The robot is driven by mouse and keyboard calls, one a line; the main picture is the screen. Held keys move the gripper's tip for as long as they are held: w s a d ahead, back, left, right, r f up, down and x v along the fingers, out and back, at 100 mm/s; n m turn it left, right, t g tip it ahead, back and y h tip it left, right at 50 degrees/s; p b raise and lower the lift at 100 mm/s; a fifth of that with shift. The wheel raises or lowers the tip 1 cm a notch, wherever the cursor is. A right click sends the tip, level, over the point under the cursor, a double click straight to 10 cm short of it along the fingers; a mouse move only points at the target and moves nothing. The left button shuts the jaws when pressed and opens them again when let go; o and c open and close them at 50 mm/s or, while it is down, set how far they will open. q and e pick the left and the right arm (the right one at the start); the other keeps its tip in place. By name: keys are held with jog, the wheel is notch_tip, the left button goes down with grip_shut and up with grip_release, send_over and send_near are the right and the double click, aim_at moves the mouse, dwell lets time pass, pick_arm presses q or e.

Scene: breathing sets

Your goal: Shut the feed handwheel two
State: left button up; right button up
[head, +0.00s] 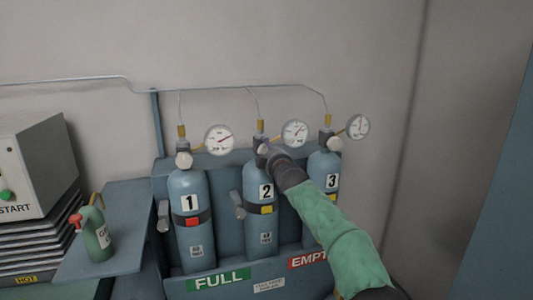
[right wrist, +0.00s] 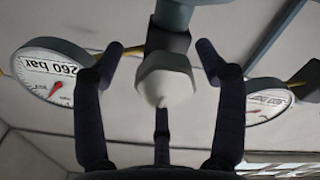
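Cylinder two (head: 261,225) is a blue bottle with a black-on-white "2" label, standing between cylinders 1 and 3. Its feed handwheel (head: 263,149) is a small pale knob at the valve on top, mostly hidden behind my right gripper (head: 270,150) in the head view. In the right wrist view the pale, faceted handwheel (right wrist: 165,80) sits between the dark fingers of my right gripper (right wrist: 161,55). The fingers are spread, with gaps on both sides of the knob. Whether the lower middle finger touches it I cannot tell. My left gripper is not in view.
Cylinder 1 (head: 188,215) and cylinder 3 (head: 322,172) stand close on either side, with pale handwheels. Round gauges (head: 219,140), (head: 295,133) and (head: 358,126) stick out beside the valves. A green spray bottle (head: 97,235) stands on a blue shelf at left.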

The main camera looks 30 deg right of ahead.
jog(key=shift+a, duration=0.15)
jog(key=v, duration=1.2)
dwell(0.5)
jog(key=shift+f, duration=0.1)
dwell(0.4)
